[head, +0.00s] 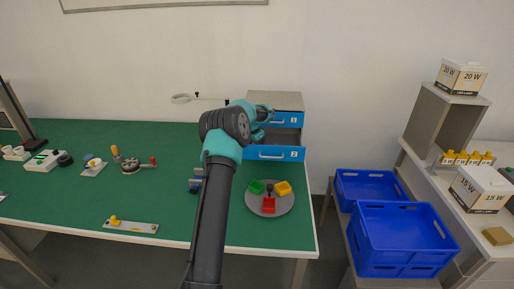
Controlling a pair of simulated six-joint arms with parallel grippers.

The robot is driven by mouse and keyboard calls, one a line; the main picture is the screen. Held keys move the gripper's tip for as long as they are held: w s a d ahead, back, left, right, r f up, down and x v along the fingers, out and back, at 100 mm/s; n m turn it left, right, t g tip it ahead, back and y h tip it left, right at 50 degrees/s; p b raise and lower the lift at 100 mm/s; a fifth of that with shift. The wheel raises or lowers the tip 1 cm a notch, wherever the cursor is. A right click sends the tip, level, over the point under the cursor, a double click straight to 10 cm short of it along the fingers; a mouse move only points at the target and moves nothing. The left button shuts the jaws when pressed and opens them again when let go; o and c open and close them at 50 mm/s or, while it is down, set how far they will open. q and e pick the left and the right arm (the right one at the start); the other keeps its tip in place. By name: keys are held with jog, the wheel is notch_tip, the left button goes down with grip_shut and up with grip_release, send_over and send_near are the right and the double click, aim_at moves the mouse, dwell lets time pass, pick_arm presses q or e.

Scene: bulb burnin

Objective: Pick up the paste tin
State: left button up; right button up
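I cannot make out the paste tin. One arm of mine, which I take to be the left, comes in from the bottom, left of centre. Its gripper (265,123) is over the back right of the green bench, at the small drawer cabinet (275,100). The lower drawer, marked 2 (280,154), appears pulled out, and the gripper is above or beside its dark inside. The hand hides part of that drawer, and its fingertips are too small to show a grasp. My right gripper is not in view.
A round grey plate (284,206) with green, yellow and red pieces sits in front of the drawers. Several small fixtures stand on the left of the bench (60,220). Blue crates (405,240) and a side table with boxes (483,190) are at right.

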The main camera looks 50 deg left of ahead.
pick_arm(q)
jog(key=shift+c, duration=0.5)
jog(key=c, duration=0.7)
jog(key=shift+r, duration=0.1)
notch_tip(320, 180, up, 10)
jog(key=shift+f, duration=0.1)
dwell(0.6)
